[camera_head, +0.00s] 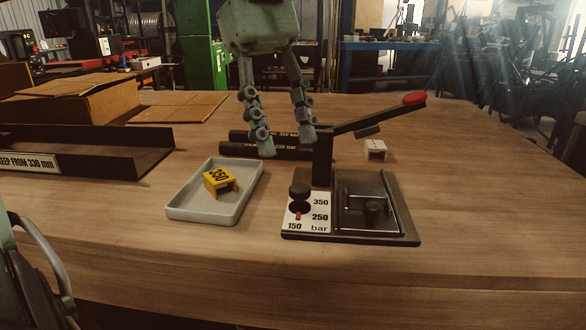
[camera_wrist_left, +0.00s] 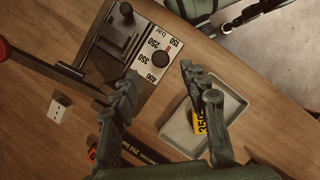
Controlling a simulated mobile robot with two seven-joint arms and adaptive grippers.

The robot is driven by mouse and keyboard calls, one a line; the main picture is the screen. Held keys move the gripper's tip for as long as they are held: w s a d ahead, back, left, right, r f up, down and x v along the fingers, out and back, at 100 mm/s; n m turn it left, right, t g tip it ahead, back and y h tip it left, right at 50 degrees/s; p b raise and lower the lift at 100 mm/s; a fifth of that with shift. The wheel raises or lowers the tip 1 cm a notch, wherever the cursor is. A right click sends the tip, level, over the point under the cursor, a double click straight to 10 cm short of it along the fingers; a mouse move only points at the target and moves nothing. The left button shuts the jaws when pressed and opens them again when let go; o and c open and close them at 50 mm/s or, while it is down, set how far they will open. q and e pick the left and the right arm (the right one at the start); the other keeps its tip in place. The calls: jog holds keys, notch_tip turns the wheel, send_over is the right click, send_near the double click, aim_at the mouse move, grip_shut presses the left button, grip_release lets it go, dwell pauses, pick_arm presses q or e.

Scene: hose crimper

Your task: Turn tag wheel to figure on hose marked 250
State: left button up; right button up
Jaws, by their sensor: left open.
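My left gripper (camera_head: 286,148) hangs open and empty above the table, behind the tag dial and in front of the hoses. Its two fingers also show in the left wrist view (camera_wrist_left: 158,82). The dial is a white panel (camera_head: 318,226) marked 150, 250 and 350, with a black knob, the tag wheel (camera_head: 300,191). A red mark (camera_head: 298,216) shows below the knob, between the 150 and 250 figures. My right gripper is not in view.
The crimper (camera_head: 398,222) has an upright post and a red-tipped lever (camera_head: 413,99) reaching right. A grey tray (camera_head: 180,209) left of it holds a yellow 350 tag (camera_head: 219,182). A dark trough (camera_head: 110,140) stands left. The right tabletop is clear.

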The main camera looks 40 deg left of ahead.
aim_at(299, 186)
pick_arm(q)
jog(key=x, duration=0.6)
jog(key=shift+c, duration=0.6)
grip_shut()
